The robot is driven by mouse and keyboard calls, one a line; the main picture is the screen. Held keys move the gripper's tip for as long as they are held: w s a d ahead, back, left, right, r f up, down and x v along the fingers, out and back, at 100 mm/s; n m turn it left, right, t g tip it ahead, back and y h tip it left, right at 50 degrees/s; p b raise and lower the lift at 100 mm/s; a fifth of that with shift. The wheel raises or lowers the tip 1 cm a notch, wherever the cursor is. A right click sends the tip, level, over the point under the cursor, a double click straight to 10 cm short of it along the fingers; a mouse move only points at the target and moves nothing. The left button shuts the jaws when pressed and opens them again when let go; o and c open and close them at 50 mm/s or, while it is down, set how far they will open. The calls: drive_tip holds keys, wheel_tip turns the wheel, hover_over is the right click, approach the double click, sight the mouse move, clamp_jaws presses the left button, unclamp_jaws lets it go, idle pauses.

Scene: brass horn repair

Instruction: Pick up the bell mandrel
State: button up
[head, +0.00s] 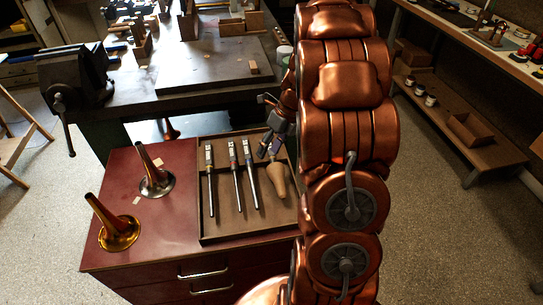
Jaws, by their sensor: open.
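My gripper (269,153) is open over the tray, close to the upper, narrow end of this tool. I cannot tell whether the fingers touch it or stand around it. My arm rises just right of the tray and hides part of its right edge.
Three slim tools with metal ends (234,172) lie left of the tan tool in the tray. A silver flared bell (157,182) and a gold one (119,234) stand on the red cabinet top (175,225). A workbench with a vise (75,78) is behind.

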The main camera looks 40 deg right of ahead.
sight(275, 159)
drive_tip(key=w+d+f+m+t, duration=0.1)
drive_tip(key=w+d+f+m, duration=0.1)
drive_tip(key=d+f+m, duration=0.35)
drive_tip(key=shift+m, duration=0.65)
drive_tip(key=shift+d+p+x, duration=0.2)
drive_tip(key=shift+p+x, duration=0.15)
drive_tip(key=shift+x, duration=1.2)
drive_tip(key=shift+d+p+x, duration=0.2)
drive_tip(key=shift+p+x, duration=0.15)
drive_tip(key=shift+x, duration=1.25)
drive_tip(key=shift+w+f, duration=0.1)
drive_tip(key=shift+w, duration=0.05)
drive_tip(key=shift+c, duration=0.4)
clamp_jaws()
